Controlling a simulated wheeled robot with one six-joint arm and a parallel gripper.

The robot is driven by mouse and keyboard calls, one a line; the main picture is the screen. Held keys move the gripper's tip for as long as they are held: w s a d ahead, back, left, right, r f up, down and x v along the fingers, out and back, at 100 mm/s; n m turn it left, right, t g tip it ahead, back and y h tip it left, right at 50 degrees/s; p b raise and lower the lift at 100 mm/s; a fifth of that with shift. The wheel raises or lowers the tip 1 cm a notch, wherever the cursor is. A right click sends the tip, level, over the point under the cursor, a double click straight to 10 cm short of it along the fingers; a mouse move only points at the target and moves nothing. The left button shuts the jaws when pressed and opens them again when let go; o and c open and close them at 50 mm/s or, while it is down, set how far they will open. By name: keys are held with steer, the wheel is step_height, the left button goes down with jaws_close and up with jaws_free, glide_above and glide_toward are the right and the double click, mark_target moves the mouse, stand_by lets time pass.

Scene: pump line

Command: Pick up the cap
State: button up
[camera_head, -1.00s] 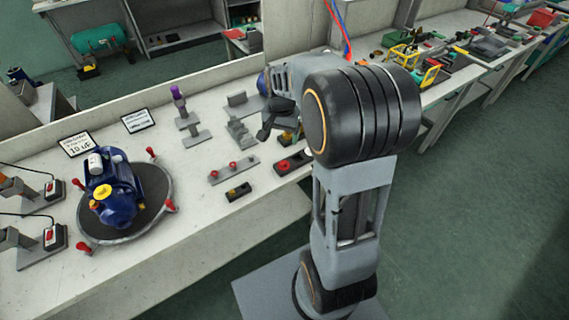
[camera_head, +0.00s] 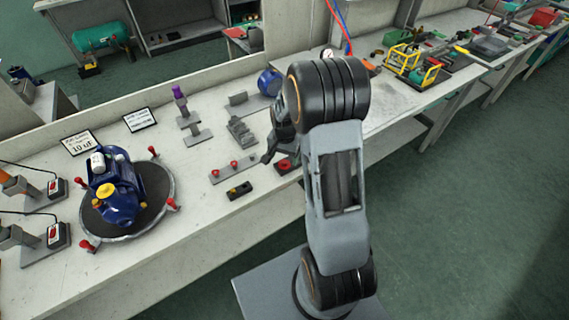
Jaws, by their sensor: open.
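My gripper (camera_head: 272,152) is open, low over the bench right of the grey rack with red knobs (camera_head: 233,170). My own wrist partly hides it, and no object shows between its fingers. I cannot tell for sure which part is the cap. A blue round part (camera_head: 269,82) stands at the back of the bench, behind my gripper. A blue pump (camera_head: 120,190) with a yellow round piece (camera_head: 106,191) and a white cylinder (camera_head: 97,162) on it sits on a dark round turntable (camera_head: 150,212) at the left, well away from my gripper.
A small black block with a yellow spot (camera_head: 239,190) and a black block with a red ring (camera_head: 284,166) lie near my gripper. A purple-topped stand (camera_head: 180,98), grey fixtures (camera_head: 240,130) and two signs (camera_head: 139,120) stand behind. The front bench strip is clear.

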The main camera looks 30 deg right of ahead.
mark_target(284, 164)
steer(key=shift+f, duration=1.45)
jaws_close()
